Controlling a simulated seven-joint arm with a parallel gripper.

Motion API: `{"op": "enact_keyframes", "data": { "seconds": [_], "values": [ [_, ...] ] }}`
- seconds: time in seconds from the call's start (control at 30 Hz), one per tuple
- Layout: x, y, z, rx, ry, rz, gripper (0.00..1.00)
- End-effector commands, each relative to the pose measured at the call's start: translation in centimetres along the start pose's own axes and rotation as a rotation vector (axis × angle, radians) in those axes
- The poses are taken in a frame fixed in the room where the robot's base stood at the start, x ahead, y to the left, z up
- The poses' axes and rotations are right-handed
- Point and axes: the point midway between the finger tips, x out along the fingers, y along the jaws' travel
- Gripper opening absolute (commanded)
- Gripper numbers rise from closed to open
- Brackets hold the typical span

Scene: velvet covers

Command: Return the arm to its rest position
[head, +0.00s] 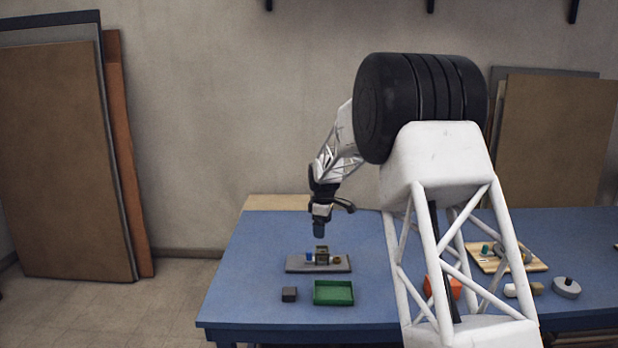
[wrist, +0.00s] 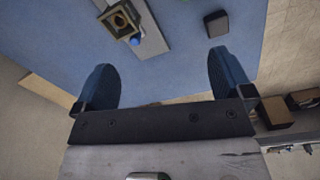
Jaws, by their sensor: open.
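My gripper (head: 319,229) hangs from my bent white arm above the back left part of the blue table. It points down, over the area just behind a grey plate. In the wrist view my gripper (wrist: 160,80) shows two dark blue fingers spread wide apart with nothing between them. The grey plate (head: 295,264) carries a brass-coloured square block (head: 322,255) and a small blue piece (head: 309,257). The grey plate (wrist: 150,35) and the block (wrist: 119,20) also show in the wrist view, ahead of the fingers and apart from them.
A green tray (head: 333,293) and a dark grey block (head: 289,294) sit near the front edge. Right of my arm are a wooden board (head: 510,262) with small parts, an orange object (head: 454,287) and a grey round piece (head: 566,288). The table's left part (head: 250,275) is clear.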

Motion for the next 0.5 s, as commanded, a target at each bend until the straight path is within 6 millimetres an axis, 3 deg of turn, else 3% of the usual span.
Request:
{"op": "enact_keyframes", "data": {
  "seconds": [0.1,0.5],
  "values": [
    [-2.5,-1.9,1.6,0.054,0.004,0.009,0.98],
    [-9.3,-8.9,6.6,0.245,0.016,0.034,0.98]
  ]
}}
